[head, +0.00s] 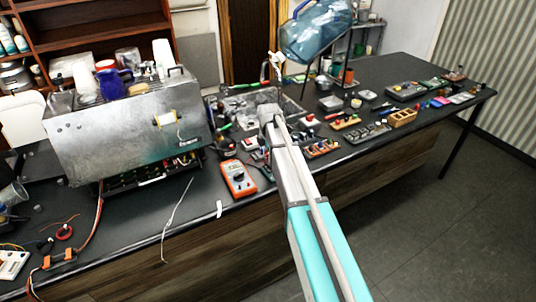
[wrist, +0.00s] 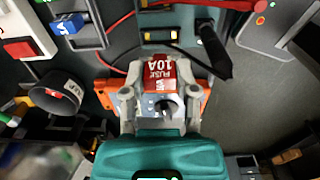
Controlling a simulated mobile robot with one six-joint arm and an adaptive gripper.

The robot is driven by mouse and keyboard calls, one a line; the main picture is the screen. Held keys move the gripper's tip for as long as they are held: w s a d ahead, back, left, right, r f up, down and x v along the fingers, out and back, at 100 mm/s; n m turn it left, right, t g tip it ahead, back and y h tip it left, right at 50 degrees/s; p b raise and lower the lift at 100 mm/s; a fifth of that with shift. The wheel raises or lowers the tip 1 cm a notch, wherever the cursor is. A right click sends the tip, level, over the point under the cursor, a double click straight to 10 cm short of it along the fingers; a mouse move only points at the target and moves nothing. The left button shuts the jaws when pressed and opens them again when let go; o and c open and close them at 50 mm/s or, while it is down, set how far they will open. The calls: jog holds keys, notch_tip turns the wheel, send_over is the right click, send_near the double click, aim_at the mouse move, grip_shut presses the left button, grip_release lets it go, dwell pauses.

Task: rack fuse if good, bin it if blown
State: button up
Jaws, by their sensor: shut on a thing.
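In the wrist view my gripper (wrist: 160,84) is shut on a red fuse (wrist: 160,69) marked "FUSE 10A", with one grey finger on each side of it. Behind the fingers lies an orange-edged device with a black dial (wrist: 166,106); part of it is hidden. In the head view an orange multimeter (head: 238,179) lies on the bench left of my arm, and my gripper and the fuse cannot be made out. Whether the fuse is good or blown cannot be told. A dark round cup (wrist: 62,96) is at left in the wrist view.
The steel brewer (head: 130,126) stands open-bottomed on the bench at left. Small racks of coloured parts (head: 322,148) and a wooden tray (head: 403,117) are right of my arm. Red and black leads cross near the gripper.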

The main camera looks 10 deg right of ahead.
jog(key=shift+r, duration=0.15)
notch_tip(320, 180, up, 7)
jog(key=p, duration=0.7)
jog(key=shift+f+b, duration=0.45)
jog(key=shift+f, duration=0.1)
jog(key=shift+s, duration=0.15)
